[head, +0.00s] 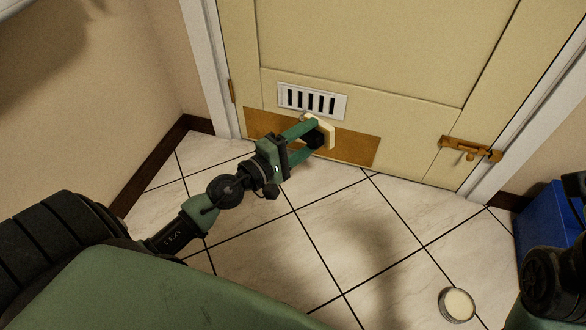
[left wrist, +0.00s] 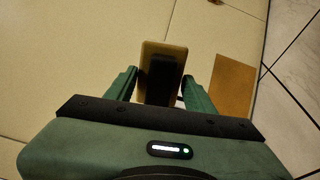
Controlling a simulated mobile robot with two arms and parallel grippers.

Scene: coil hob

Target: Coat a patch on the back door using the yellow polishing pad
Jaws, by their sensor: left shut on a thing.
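My left gripper (head: 309,134) is shut on the black grip of the yellow polishing pad (head: 325,125). The pad is a pale yellow block; it also shows between the fingers in the left wrist view (left wrist: 150,47). The pad is in front of the lower part of the cream back door (head: 370,45), by a brown plate (head: 358,150) and just below the right end of a white vent (head: 296,97). I cannot tell whether the pad touches the door. Part of the plate is hidden behind the gripper and pad.
An open round tin with pale contents (head: 457,304) stands on the tiled floor (head: 300,235) at the lower right. A brass bolt (head: 470,150) is on the door's right side. A blue bin (head: 545,225) stands at the right. The floor between is clear.

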